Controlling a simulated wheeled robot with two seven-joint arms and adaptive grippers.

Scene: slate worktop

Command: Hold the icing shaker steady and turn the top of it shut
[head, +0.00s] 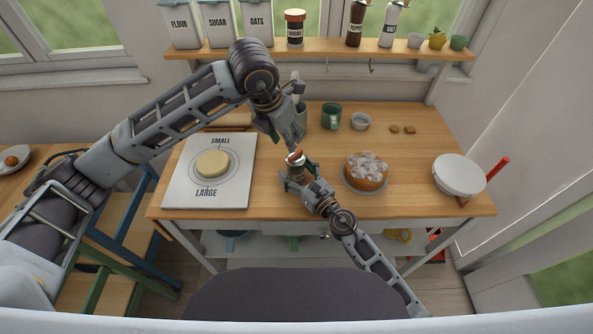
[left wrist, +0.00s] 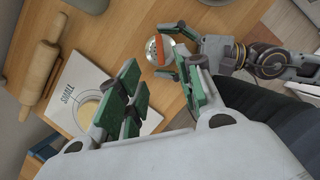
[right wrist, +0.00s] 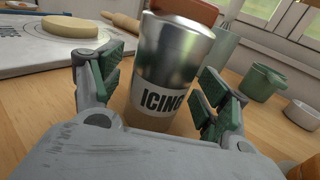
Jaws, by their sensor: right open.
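The icing shaker (right wrist: 172,65) is a silver can with an ICING label and an orange-brown top (right wrist: 188,9). It stands upright on the wooden worktop in the right wrist view. My right gripper (head: 296,177) is open, with a finger on each side of the shaker's body. In the left wrist view the shaker's top (left wrist: 159,49) shows a silver holed part and an orange part. My left gripper (head: 291,145) is above and close to the top; in its wrist view the green-padded fingers (left wrist: 158,84) are spread with nothing between them. Whether it touches the top is unclear.
A white board (head: 179,190) with a pale dough disc lies left. A cake (head: 366,176) stands just right of the shaker, and a white bowl (head: 459,172) is farther right. A green mug (head: 331,116) is behind. A rolling pin (left wrist: 43,62) lies beyond the board.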

